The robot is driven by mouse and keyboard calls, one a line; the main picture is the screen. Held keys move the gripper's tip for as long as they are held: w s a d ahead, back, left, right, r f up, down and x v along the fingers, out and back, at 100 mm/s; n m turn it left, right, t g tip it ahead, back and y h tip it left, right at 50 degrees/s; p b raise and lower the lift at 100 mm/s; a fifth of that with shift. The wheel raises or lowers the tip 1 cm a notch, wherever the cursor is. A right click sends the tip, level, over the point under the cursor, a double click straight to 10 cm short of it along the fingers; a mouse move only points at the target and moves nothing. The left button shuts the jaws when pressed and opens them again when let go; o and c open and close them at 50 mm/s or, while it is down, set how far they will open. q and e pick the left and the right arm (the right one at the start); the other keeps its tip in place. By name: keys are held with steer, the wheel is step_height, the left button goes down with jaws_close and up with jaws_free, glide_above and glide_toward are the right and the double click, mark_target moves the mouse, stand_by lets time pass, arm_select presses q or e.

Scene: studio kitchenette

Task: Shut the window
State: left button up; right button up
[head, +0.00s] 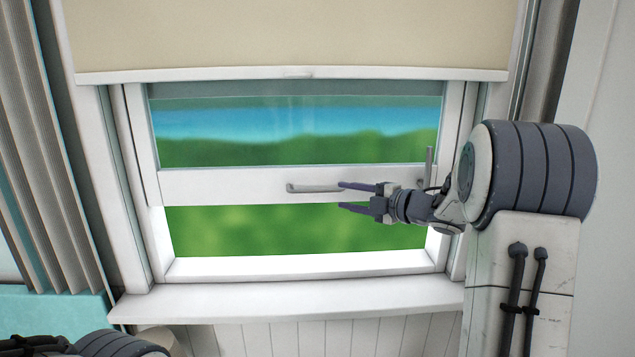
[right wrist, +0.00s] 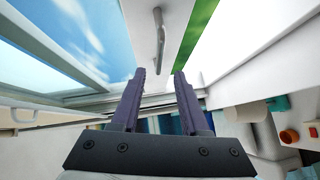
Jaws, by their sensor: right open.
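The window has a white sliding sash (head: 230,185) that is partly raised. An open gap showing green lies between its bottom rail and the white sill (head: 290,302). A grey bar handle (head: 310,188) is on the bottom rail; it also shows in the right wrist view (right wrist: 158,40), beyond the fingertips. My right gripper (head: 340,196) is open in front of the rail, its fingertips near the handle's right end. It also shows in the right wrist view (right wrist: 160,75) with nothing visible between the fingers. I cannot tell whether it touches the handle. My left gripper is out of view.
A beige blind (head: 290,35) hangs over the window's top. A grey curtain (head: 50,150) hangs at the left. A small upright grey lever (head: 429,165) is at the window's right side. In the right wrist view, a red knob-like object (right wrist: 290,136) shows at the right.

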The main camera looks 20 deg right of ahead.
mark_target(322, 192)
steer(key=shift+n+y, duration=0.3)
steer(key=p+x, duration=0.4)
steer(key=x, duration=0.4)
steer(key=shift+w, duration=0.1)
steer(key=shift+w+a+f, duration=0.2)
steer(key=shift+w+a, duration=0.1)
steer(key=shift+w, duration=0.25)
jaws_close()
stand_by(0.6)
